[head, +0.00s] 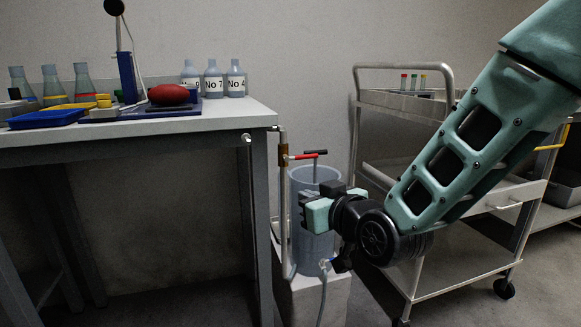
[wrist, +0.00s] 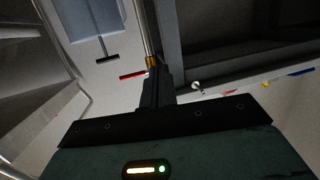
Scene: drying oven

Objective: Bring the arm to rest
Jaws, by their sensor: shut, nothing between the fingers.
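My arm reaches down from the upper right of the head view. My gripper (head: 304,199) is at the middle of the head view, in front of a tall bluish cylinder (head: 312,258) and close to a metal pipe (head: 283,210) with a red-handled valve (head: 303,157). In the wrist view my gripper (wrist: 154,76) has its dark fingers together and empty. The pipe (wrist: 141,28) and red handle (wrist: 132,75) show just beyond the fingertips. I cannot tell whether the fingers touch the pipe.
The cylinder stands on a pale block (head: 325,297). A workbench (head: 150,128) with bottles, flasks and a blue tray (head: 45,119) is at left. A metal trolley (head: 475,285) with a tube rack stands behind my arm at right.

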